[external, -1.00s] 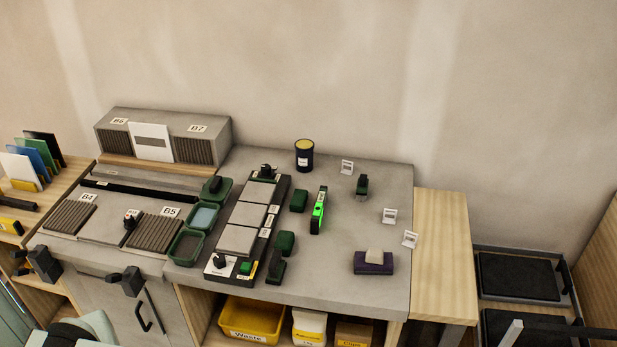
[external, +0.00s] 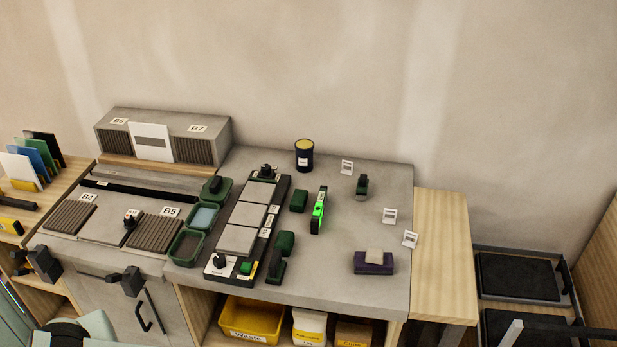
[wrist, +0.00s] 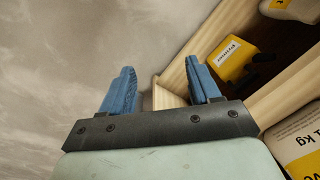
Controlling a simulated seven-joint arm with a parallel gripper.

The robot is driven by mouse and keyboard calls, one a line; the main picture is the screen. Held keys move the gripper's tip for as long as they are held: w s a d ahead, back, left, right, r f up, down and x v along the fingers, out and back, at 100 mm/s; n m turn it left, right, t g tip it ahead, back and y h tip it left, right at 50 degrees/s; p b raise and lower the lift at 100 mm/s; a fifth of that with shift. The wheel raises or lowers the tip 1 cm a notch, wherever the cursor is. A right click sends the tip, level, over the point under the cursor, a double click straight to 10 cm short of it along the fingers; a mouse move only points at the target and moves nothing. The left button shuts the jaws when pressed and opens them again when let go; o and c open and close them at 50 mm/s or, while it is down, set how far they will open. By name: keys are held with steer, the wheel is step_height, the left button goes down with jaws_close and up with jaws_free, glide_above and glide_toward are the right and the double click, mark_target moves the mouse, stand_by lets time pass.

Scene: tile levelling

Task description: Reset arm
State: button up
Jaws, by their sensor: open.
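My gripper (wrist: 164,82) shows in the wrist view with two blue fingers spread apart and nothing between them. It is open, over a grey, blotchy surface and the wooden edge of a shelf unit. In the external view only a pale piece of my arm (external: 95,325) shows at the bottom left, in front of the bench; the fingers are out of that picture. Grey tiles (external: 247,215) lie in a row on a black and white rail on the grey bench (external: 335,275). A bright green level (external: 319,212) stands to their right.
The bench also holds green trays (external: 187,246), a black cup (external: 304,155), a purple sponge block (external: 374,262) and small white cards. Below it, a shelf holds a yellow waste bin (external: 250,321). A yellow container (wrist: 233,62) sits in the shelf, close to my right finger.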

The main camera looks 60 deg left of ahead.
steer(key=s+a+g, duration=0.2)
steer(key=s+a, duration=0.2)
steer(key=s, duration=0.6)
steer(key=s+a+g, duration=0.2)
steer(key=s+a, duration=0.2)
steer(key=s, duration=0.6)
steer(key=s+a+g, duration=0.2)
steer(key=s+a, duration=0.2)
steer(key=s, duration=0.6)
steer(key=shift+a, duration=0.35)
